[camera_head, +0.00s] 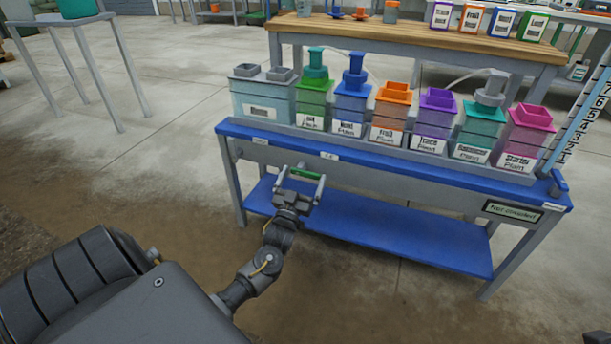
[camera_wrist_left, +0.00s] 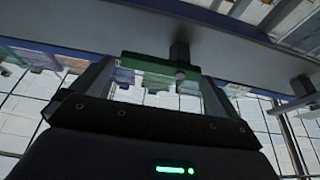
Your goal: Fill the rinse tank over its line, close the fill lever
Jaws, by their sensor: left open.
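The rinse tank (camera_head: 262,112) appears to be the pale, translucent box at the left end of the blue bench; its label is too small to read. A green lever handle (camera_head: 306,174) sits at the bench's front edge, below and right of this tank. My left gripper (camera_head: 300,183) is open, with its fingers on either side of the green handle. In the left wrist view, the green handle (camera_wrist_left: 148,68) spans the gap between the open fingers, beside a dark stem (camera_wrist_left: 180,55). I cannot tell whether they touch.
Several coloured tanks (camera_head: 430,126) stand in a row on the blue bench (camera_head: 400,177). The lower blue shelf (camera_head: 400,235) is empty. Floor in front is clear.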

